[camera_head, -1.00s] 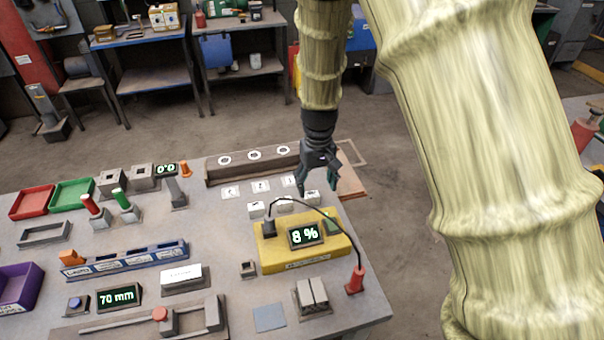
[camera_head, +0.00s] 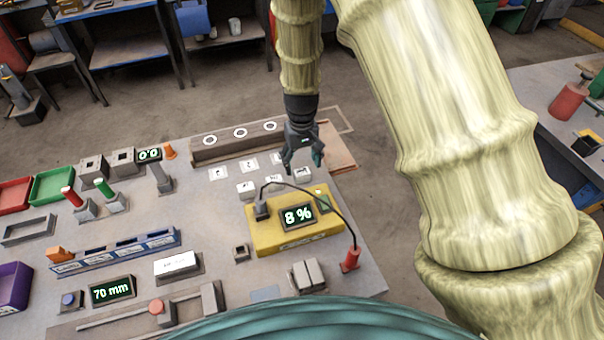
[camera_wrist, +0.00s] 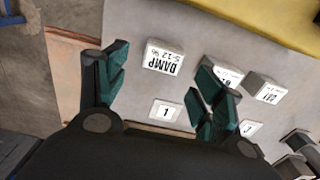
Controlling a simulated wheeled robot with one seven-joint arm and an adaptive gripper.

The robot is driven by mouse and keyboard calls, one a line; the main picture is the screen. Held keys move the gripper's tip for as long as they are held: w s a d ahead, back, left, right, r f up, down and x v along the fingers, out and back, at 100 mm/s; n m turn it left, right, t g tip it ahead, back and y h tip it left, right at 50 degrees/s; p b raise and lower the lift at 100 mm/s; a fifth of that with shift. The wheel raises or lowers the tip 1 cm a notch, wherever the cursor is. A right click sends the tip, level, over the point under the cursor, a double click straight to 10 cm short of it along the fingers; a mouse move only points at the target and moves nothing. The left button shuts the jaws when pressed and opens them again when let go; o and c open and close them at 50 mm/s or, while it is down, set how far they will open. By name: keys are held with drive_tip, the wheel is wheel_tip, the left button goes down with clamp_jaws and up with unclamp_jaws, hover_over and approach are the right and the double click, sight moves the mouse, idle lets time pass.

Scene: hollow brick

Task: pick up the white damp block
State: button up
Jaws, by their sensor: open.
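The white damp block (camera_wrist: 163,56) lies on the table in the wrist view, its top marked "DAMP 5-12 %". In the head view it appears to be the rightmost white block (camera_head: 302,174), partly hidden by my gripper (camera_head: 302,166). In the wrist view my gripper (camera_wrist: 163,62) is open and empty. One finger is to the left of the damp block and the other to its right, with the block between them in the picture. I cannot tell how high the fingertips are above it.
Two more white blocks (camera_wrist: 217,75) (camera_wrist: 264,88) stand right of it in the wrist view. A numbered card (camera_wrist: 165,111) lies nearby. The yellow meter (camera_head: 270,236) reading "8 %", with a black cable to a red probe (camera_head: 350,259), is close in front. A brown rail (camera_head: 238,143) runs behind.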

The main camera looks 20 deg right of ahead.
sight(302, 171)
drive_tip(key=shift+s+f+p, duration=0.1)
drive_tip(key=shift+s+p, duration=0.3)
drive_tip(key=shift+s, duration=0.15)
drive_tip(key=f, duration=0.1)
drive_tip(key=f+p, duration=0.1)
drive_tip(key=f, duration=0.1)
drive_tip(key=shift+w+a, duration=0.1)
drive_tip(key=shift+w, duration=0.2)
drive_tip(key=shift+s+f+p, duration=0.2)
drive_tip(key=shift+f+p, duration=0.2)
drive_tip(key=shift+f, duration=0.15)
drive_tip(key=shift+w+f, duration=0.15)
drive_tip(key=shift+f, duration=0.1)
drive_tip(key=c, duration=1)
